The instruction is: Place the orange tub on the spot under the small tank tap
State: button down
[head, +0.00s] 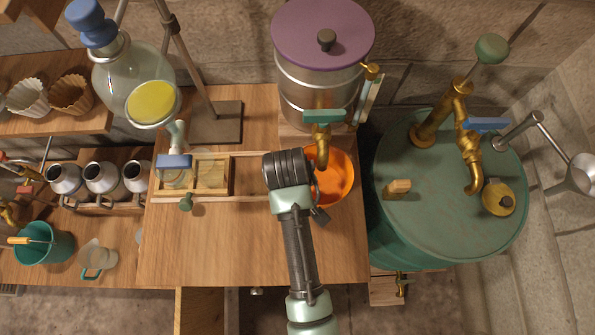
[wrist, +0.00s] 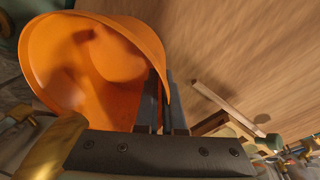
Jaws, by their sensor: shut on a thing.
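The orange tub (head: 338,177) is at the right end of the wooden bench, below the brass tap (head: 321,150) of the small tank (head: 315,92). The tank is metal with a purple lid, and its tap has a green handle. My gripper (head: 308,172) is at the tub's left side. In the wrist view the fingers (wrist: 163,88) are shut on the rim of the tub (wrist: 85,75), one finger inside and one outside. The tap hides part of the tub from above. The spot under the tap is hidden, and I cannot tell whether the tub's base touches the bench.
A large green drum (head: 450,200) with a brass pump stands close right of the tub. A wooden rail frame (head: 240,196) lies left of my gripper. A glass flask (head: 130,75) hangs on a stand at left. The bench front (head: 215,245) is clear.

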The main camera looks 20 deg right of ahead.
jog(key=shift+w+f, duration=0.1)
jog(key=shift+f, duration=1.65)
jog(key=shift+f, duration=0.1)
jog(key=c, duration=1)
grip_release()
